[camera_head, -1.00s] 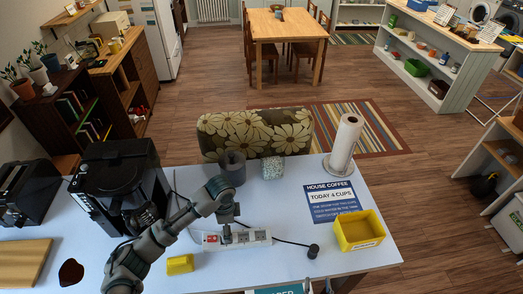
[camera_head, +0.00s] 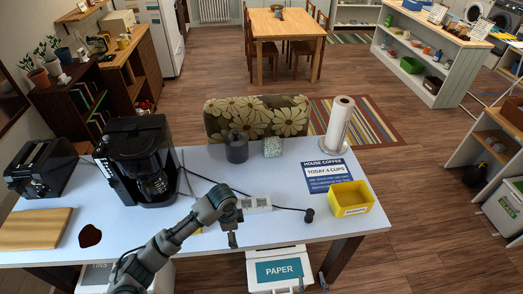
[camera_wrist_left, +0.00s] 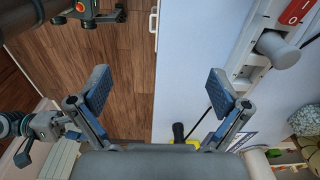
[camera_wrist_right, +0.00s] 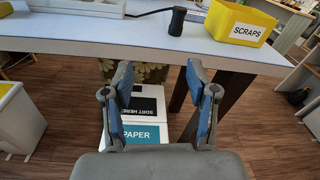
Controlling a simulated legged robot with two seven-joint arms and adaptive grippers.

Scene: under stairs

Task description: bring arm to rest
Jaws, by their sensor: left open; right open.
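My left arm reaches in from the lower left in the head view. Its gripper (camera_head: 232,240) points down at the table's front edge, in front of the white power strip (camera_head: 257,203). In the left wrist view my left gripper (camera_wrist_left: 155,95) is open and empty, with floor and tabletop between its fingers. The power strip (camera_wrist_left: 262,62) with a grey plug (camera_wrist_left: 278,50) lies to the right, apart from the fingers. The tips of my right gripper (camera_head: 311,283) show at the bottom of the head view. In the right wrist view it (camera_wrist_right: 160,80) is open and empty.
The white table (camera_head: 130,233) holds a coffee maker (camera_head: 140,160), a wooden board (camera_head: 32,229), a yellow scraps bin (camera_head: 350,199) and a paper towel roll (camera_head: 338,125). A white paper bin (camera_head: 280,268) stands below the front edge, before my right gripper.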

